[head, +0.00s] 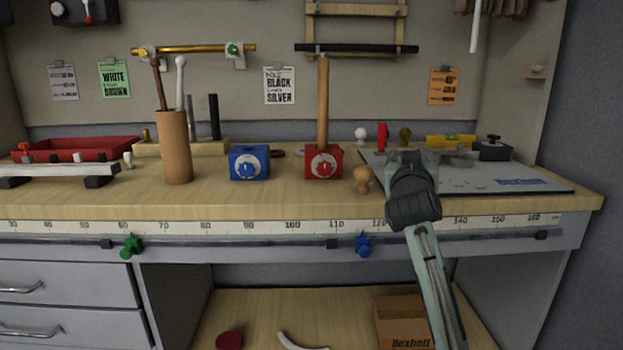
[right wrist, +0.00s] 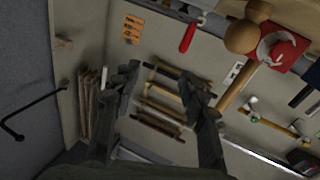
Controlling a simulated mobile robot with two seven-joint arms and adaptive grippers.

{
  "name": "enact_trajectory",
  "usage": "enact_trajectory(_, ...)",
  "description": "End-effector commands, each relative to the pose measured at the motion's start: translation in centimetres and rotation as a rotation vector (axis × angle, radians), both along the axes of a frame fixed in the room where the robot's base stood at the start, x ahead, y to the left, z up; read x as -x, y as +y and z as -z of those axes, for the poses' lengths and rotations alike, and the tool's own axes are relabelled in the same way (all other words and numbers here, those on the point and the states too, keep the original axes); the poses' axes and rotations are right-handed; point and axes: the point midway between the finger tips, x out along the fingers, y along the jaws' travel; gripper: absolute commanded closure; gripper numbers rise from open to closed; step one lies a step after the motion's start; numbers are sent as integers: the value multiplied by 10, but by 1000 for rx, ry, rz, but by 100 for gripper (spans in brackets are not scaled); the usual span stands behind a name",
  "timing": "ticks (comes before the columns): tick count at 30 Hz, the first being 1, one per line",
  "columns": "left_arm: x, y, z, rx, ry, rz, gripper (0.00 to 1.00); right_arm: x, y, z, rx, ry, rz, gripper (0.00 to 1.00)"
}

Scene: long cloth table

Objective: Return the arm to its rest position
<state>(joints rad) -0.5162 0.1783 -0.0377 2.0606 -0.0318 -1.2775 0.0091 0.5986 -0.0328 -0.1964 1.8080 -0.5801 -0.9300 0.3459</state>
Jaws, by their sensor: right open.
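My right arm (head: 434,280) comes up from the bottom right in the head view, in front of the bench's front edge. My right gripper (head: 408,160) is at its upper end, in front of the grey mat (head: 480,181) and right of a wooden knob (head: 362,179). In the right wrist view the two fingers of my right gripper (right wrist: 165,88) stand apart with nothing held between them. Behind them is the back wall with a wooden rack (right wrist: 165,105). My left gripper is in neither view.
A red box (head: 323,163) with an upright wooden rod and a blue box (head: 249,163) stand on the bench (head: 300,196). A brown cylinder (head: 175,147) holds sticks. A yellow level (head: 450,141) and a black box (head: 493,150) lie behind the mat. A carton (head: 402,325) is below.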

Motion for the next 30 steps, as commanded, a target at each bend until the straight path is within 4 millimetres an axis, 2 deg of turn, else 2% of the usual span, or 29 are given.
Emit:
enact_trajectory(1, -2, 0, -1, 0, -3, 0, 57, 0, -19, 1, 39, 2, 26, 57)
enact_trajectory(11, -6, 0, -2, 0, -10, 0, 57, 10, -136, -14, 278, 1, 189, 57)
enact_trajectory(15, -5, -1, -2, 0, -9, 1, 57, 19, -181, -28, 376, 2, 256, 57)
enact_trajectory(22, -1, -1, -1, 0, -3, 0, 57, 40, -246, -58, 525, 1, 359, 57)
enact_trajectory(23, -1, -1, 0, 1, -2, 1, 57, 41, -251, -56, 537, 9, 363, 57)
enact_trajectory(24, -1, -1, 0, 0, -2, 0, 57, 40, -246, -34, 525, 43, 346, 57)
enact_trajectory(30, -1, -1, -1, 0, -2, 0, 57, 49, -246, 35, 513, 174, 309, 57)
